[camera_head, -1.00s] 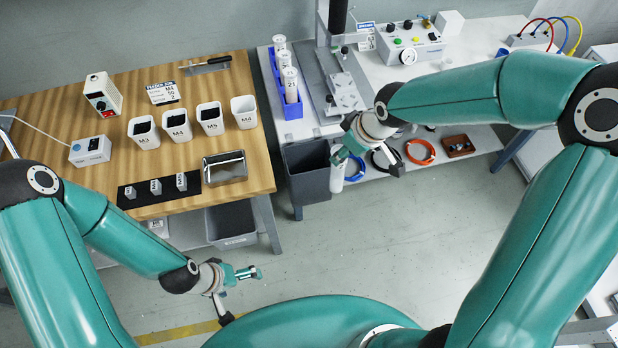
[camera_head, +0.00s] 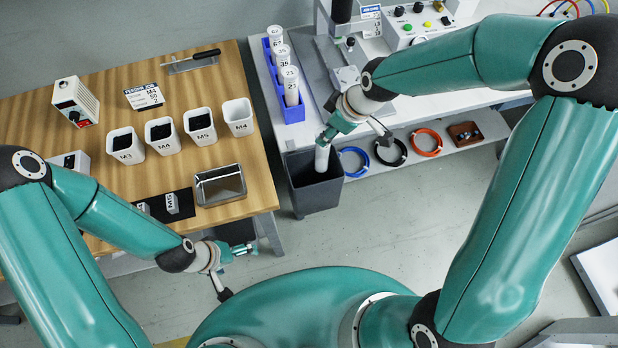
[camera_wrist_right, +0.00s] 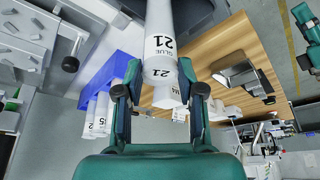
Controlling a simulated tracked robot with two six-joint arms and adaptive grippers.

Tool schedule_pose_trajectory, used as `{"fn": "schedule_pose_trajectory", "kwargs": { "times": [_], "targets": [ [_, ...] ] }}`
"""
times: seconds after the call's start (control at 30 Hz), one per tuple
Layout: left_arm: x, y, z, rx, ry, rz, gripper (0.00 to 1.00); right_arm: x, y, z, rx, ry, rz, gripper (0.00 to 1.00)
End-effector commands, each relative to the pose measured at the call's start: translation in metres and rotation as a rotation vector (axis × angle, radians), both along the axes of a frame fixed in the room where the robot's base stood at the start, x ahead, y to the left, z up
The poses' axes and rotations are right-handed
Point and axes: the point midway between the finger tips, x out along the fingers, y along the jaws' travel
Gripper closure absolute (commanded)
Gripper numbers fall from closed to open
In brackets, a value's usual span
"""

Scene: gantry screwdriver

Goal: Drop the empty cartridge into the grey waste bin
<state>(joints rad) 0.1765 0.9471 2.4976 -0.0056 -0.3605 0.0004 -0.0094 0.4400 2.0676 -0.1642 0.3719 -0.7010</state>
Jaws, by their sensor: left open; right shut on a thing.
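My right gripper (camera_head: 331,138) is shut on a white cartridge (camera_head: 322,158), which hangs down from it. The grey waste bin (camera_head: 318,197) stands on the floor below, beside the white bench. The cartridge's lower end shows over the bin's opening; whether it is below the rim I cannot tell. My left gripper (camera_head: 243,250) is open and empty, low in front of the wooden table.
A blue rack (camera_head: 291,110) with several white cartridges stands on the bench's left edge, close to the bin. Coloured rings (camera_head: 391,152) lie on the shelf right of the bin. The wooden table (camera_head: 235,207) carries screw cups, a metal tray and a feeder. Floor around the bin's front is clear.

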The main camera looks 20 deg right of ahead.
Motion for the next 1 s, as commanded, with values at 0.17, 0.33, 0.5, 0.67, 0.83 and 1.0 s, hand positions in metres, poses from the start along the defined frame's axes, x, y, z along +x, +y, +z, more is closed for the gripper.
{"fn": "schedule_pose_trajectory", "kwargs": {
  "times": [0.17,0.33,0.5,0.67,0.83,1.0],
  "targets": [
    [-0.001,0.0,-0.008,0.0,0.002,-0.001,0.0,0.001,0.003,-0.013,-0.001,-0.001,0.007,1.0],
    [-0.001,0.0,-0.02,0.0,0.001,0.0,0.0,0.002,0.004,-0.031,0.0,0.0,0.01,1.0],
    [-0.001,0.0,-0.033,0.0,0.001,0.0,0.0,0.002,0.005,-0.05,0.0,0.0,0.011,1.0],
    [-0.001,0.0,-0.039,0.0,0.001,0.0,0.0,0.002,0.005,-0.061,0.0,0.0,0.012,1.0],
    [-0.001,0.0,-0.04,0.0,0.001,0.0,0.0,0.002,0.005,-0.062,0.0,-0.001,0.012,1.0],
    [-0.001,0.0,-0.039,0.0,0.001,0.0,0.0,0.002,0.006,-0.062,0.0,-0.001,0.013,0.6]
  ]
}}
